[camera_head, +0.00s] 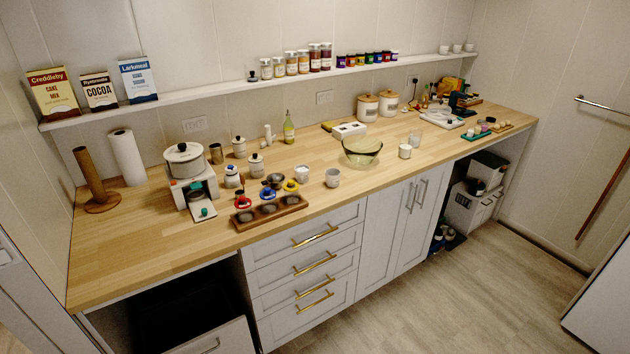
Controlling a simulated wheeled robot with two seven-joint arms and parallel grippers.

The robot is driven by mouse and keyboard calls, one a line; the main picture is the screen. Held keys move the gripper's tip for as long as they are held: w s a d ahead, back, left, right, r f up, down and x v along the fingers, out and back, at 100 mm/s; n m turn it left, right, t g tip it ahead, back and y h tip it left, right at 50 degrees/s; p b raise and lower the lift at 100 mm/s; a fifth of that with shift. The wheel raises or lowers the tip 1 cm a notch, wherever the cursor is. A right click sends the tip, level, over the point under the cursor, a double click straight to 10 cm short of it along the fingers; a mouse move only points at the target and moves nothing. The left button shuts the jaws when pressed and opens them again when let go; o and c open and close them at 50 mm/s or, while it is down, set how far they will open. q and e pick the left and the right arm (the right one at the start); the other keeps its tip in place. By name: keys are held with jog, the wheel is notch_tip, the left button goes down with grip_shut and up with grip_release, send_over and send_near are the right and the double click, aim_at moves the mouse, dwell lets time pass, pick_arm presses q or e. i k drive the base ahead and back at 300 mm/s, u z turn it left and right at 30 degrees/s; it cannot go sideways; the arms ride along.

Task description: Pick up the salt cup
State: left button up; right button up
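I cannot tell for certain which cup is the salt cup, as no label is readable. A white cup with pale contents (302,174) stands on the wooden counter near its middle. A greyish-white cup (332,178) stands just to its right, near the front edge. Another white cup (405,151) stands further right, beside a clear glass bowl (362,151). All of them look upright. Neither of my grippers is in view.
A wooden tray (270,212) and small coloured measuring items (291,185) sit left of the cups at the front edge. A scale with a pot (185,160) stands further left. A wall shelf (220,90) runs above. The counter's left front is clear.

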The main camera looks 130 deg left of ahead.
aim_at(333, 178)
jog(key=u, duration=4)
jog(key=k, duration=0.85)
jog(key=z, duration=1.3)
jog(key=i, duration=2.15)
jog(key=u, duration=0.5)
jog(key=i, duration=1.65)
jog(key=u, duration=1.85)
jog(key=i, duration=0.8)
jog(key=u, duration=0.6)
